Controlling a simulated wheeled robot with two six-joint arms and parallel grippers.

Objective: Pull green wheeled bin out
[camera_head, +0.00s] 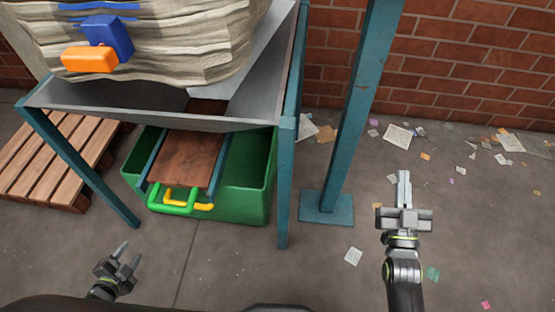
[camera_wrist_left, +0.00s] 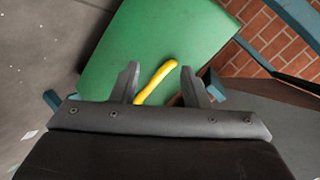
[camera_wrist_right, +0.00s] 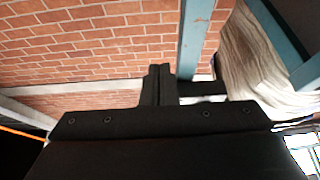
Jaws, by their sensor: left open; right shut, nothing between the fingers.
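The green bin (camera_head: 252,198) stands on the floor under a grey metal hopper, its wheels not visible. A brown board (camera_head: 190,158) hides part of its inside. A green handle (camera_head: 174,209) and a yellow handle (camera_head: 204,207) show at its front. My left gripper (camera_head: 128,255) is open and empty, apart from the bin, to the left of and below the handles. In the left wrist view, the bin's green face (camera_wrist_left: 150,40) and the yellow handle (camera_wrist_left: 153,82) appear beyond the open fingers. My right gripper (camera_head: 404,178) is shut and empty, right of the hopper frame.
The grey hopper (camera_head: 130,122) has teal legs (camera_head: 287,185) beside the bin. A teal post (camera_head: 345,130) stands on a base plate at the right. A wooden pallet (camera_head: 45,160) lies at the left. Paper scraps litter the right floor. Floor in front of the bin is clear.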

